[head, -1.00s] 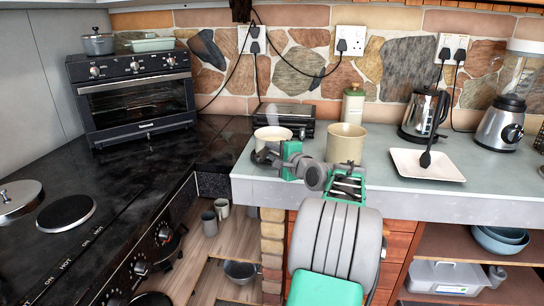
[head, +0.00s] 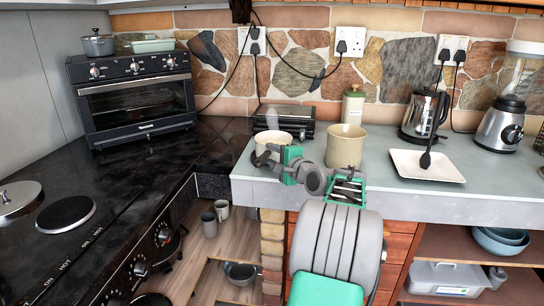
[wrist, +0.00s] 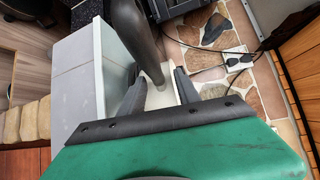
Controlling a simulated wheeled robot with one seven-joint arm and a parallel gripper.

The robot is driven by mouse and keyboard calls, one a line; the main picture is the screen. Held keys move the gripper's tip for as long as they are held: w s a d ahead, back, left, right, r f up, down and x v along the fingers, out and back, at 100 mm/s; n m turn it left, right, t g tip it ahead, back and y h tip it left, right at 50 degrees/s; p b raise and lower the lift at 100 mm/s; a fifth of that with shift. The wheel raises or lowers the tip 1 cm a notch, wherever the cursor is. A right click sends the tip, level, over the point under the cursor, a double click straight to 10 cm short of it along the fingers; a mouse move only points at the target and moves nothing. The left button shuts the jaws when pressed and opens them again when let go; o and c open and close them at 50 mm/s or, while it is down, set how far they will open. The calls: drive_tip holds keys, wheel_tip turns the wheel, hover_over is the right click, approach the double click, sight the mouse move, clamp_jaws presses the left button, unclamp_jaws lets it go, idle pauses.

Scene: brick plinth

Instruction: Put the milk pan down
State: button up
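The milk pan, a small cream pot (head: 277,137), sits on the grey counter (head: 385,190) near its front left corner. My gripper (head: 267,154) is at the pan's near side, and its dark fingers partly cover the pan's lower part. In the wrist view the fingers stand apart, with a grey bar (wrist: 147,42) that looks like the pan's handle between them. Gaps show on both sides of the bar. A pale patch between the fingers may be part of the pan. The pan looks upright; its base is partly hidden.
A tall cream pot (head: 345,146) stands close to the right of my gripper. A white square plate (head: 408,165) lies further right. The counter's left edge drops to a gap beside the stove.

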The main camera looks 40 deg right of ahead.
drive_tip(key=v, duration=1.1)
drive_tip(key=shift+s, duration=0.4)
drive_tip(key=shift+a, duration=0.1)
